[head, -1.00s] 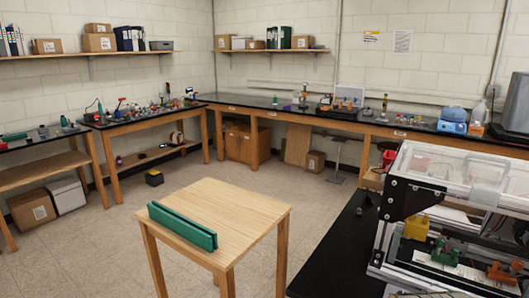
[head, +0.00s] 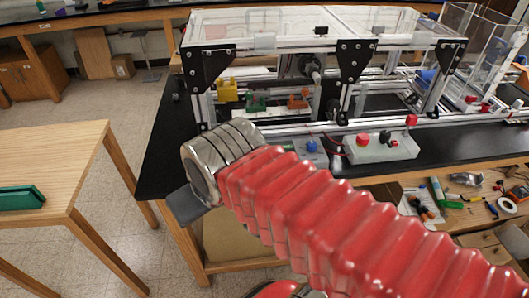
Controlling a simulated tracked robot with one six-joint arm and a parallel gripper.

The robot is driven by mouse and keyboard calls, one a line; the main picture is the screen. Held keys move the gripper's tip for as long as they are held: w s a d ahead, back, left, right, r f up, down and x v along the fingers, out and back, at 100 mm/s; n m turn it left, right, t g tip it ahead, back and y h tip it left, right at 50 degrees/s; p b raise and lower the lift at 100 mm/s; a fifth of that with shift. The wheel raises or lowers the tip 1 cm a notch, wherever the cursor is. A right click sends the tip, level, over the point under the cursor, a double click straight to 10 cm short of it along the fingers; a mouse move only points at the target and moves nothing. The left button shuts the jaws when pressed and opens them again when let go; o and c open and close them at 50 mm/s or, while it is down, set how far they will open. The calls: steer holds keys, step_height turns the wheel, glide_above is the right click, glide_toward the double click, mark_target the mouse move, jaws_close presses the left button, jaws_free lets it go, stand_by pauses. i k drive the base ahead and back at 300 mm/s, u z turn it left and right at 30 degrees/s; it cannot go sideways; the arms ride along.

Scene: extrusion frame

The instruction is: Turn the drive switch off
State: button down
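The extrusion frame (head: 325,75) stands on the black bench with clear panels on top. My red ribbed arm crosses from the lower right, ending in a metal wrist left of the controls. Part of my gripper (head: 190,204), dark grey, shows beyond the wrist, over the bench's left edge. Its fingers cannot be made out. It appears apart from the controls.
Yellow (head: 227,90), green (head: 257,103) and orange (head: 298,98) parts sit inside the frame. Tools and a tape roll (head: 507,205) lie on a lower surface at right. A wooden table (head: 50,155) with a green block (head: 20,198) stands at left, with open floor between.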

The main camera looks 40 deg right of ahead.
mark_target(385, 134)
steer(key=z, duration=2.3)
